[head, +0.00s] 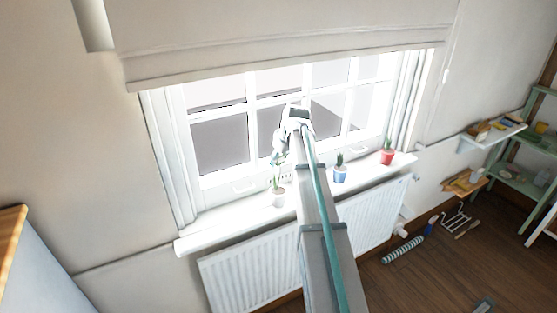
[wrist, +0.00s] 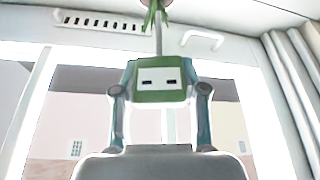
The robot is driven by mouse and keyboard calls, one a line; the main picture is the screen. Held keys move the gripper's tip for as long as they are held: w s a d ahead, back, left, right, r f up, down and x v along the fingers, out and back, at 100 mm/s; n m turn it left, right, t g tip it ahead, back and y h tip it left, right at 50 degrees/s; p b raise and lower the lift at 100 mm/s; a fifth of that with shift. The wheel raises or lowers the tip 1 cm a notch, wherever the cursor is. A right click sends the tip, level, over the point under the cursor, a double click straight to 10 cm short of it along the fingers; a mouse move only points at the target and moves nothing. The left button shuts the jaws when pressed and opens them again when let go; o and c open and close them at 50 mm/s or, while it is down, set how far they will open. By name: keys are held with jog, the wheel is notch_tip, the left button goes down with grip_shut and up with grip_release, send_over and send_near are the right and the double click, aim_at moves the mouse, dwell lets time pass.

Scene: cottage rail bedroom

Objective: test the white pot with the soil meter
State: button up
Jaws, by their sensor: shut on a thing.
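The white pot (head: 277,198) with a green plant stands on the windowsill at the left. My gripper (head: 279,150) is above it, small and partly washed out by the window light. Whether the probe tip touches the soil cannot be told.
A blue pot (head: 340,175) and a red pot (head: 387,157) with plants stand farther right on the sill (head: 235,222). A radiator (head: 250,272) is below it. The window (head: 220,140) is close behind my gripper. Shelves (head: 520,180) stand at the right.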

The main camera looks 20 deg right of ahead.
jog(key=shift+f+b, duration=1.4)
jog(key=shift+f, duration=1.45)
jog(key=shift+f+b, duration=1.4)
jog(key=shift+f, duration=1.5)
jog(key=o, duration=1.2)
jog(key=v, duration=1.2)
